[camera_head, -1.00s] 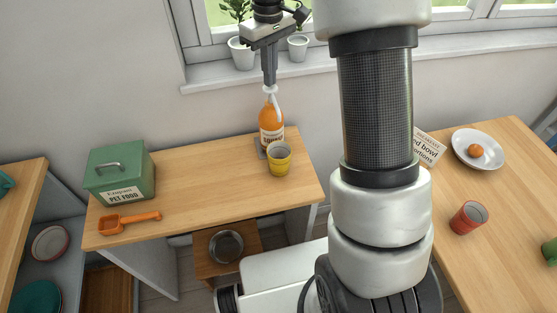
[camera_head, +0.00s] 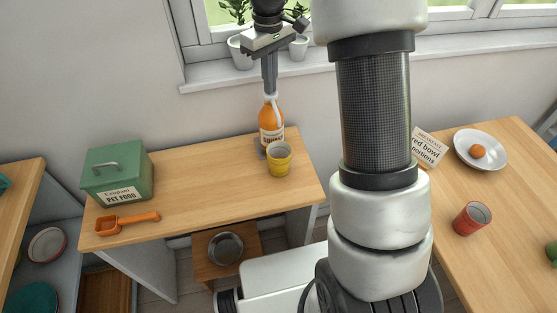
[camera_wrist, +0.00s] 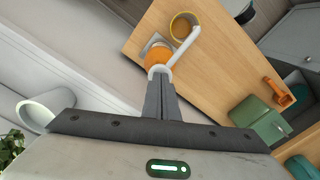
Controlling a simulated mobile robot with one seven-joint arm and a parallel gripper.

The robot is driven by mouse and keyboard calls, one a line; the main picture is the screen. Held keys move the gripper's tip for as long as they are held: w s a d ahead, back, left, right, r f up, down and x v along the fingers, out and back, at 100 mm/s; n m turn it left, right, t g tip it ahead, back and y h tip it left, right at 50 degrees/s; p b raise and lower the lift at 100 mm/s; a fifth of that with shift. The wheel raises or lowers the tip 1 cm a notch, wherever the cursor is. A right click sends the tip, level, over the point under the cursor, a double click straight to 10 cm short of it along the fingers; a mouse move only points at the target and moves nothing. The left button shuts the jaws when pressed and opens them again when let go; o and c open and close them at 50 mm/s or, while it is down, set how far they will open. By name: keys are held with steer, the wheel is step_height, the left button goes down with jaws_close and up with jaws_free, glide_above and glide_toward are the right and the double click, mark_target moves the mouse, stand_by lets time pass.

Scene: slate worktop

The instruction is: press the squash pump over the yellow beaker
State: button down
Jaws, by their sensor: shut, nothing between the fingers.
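The squash bottle (camera_head: 271,125) is orange with a white label and stands upright at the back of the worktop. Its white pump head and spout show in the wrist view (camera_wrist: 184,46), with the spout reaching over the yellow beaker. The yellow beaker (camera_head: 279,163) stands upright in front of the bottle; it also shows in the wrist view (camera_wrist: 183,20). My gripper (camera_head: 269,91) is shut and empty, pointing down, with its fingertips right at the top of the pump. In the wrist view the fingertips (camera_wrist: 160,78) overlap the pump head; I cannot tell whether they touch it.
A green pet food tin (camera_head: 118,172) and an orange scoop (camera_head: 126,222) are on the left of the worktop. Plant pots (camera_head: 240,52) stand on the sill behind my gripper. On the right table are a red cup (camera_head: 471,218), a plate (camera_head: 465,159) and a sign (camera_head: 428,148).

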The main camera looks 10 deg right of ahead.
steer(key=shift+r, duration=0.1)
steer(key=shift+r+p, duration=1.5)
steer(key=shift+r, duration=0.15)
steer(key=shift+r, duration=0.1)
step_height(320, 180, up, 6)
steer(key=p, duration=0.5)
